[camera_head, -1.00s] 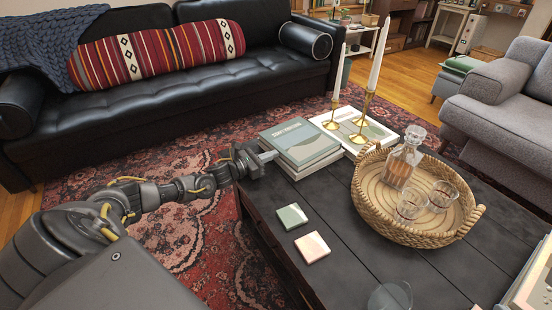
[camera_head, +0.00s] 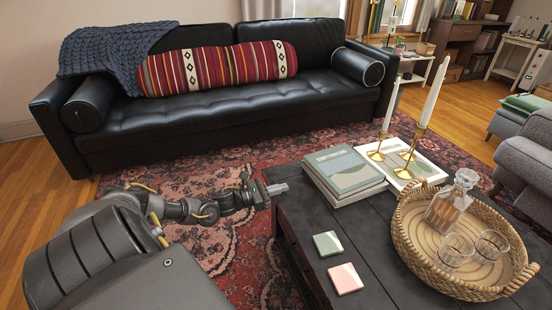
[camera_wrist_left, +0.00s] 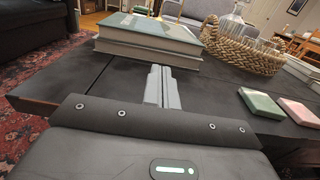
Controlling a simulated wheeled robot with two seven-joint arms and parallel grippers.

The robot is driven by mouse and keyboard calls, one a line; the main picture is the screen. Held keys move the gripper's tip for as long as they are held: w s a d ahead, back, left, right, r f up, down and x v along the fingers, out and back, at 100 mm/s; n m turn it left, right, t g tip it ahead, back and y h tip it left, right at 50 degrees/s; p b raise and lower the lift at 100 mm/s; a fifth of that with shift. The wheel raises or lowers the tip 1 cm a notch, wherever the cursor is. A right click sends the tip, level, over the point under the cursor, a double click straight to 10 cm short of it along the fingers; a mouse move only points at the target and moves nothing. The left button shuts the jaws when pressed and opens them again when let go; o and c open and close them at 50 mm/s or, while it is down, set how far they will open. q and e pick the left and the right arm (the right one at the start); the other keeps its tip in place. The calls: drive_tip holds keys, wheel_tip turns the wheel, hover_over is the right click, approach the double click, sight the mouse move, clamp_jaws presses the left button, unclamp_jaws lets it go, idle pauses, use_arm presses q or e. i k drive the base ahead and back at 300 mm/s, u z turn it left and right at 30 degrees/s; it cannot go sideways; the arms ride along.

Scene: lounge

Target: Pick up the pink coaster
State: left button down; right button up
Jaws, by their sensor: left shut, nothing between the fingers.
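The pink coaster (camera_head: 345,279) lies flat on the dark coffee table, near its left edge. It also shows at the right edge of the left wrist view (camera_wrist_left: 299,111). A green coaster (camera_head: 327,244) lies just behind it, a small gap apart. My left gripper (camera_head: 279,189) is shut and empty at the table's left edge, beside the stacked books and behind and left of both coasters. In the left wrist view its closed fingers (camera_wrist_left: 162,88) point toward the books, with the coasters off to the right. My right gripper is not in view.
Stacked books (camera_head: 343,172) stand close to my left gripper. A wicker tray (camera_head: 452,283) with a decanter (camera_head: 449,203) and glasses is on the right of the coffee table (camera_head: 372,237). Brass candlesticks (camera_head: 410,158) stand at the back. A black sofa (camera_head: 220,105) is behind.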

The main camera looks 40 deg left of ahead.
sight(345, 279)
drive_tip(key=k, duration=1)
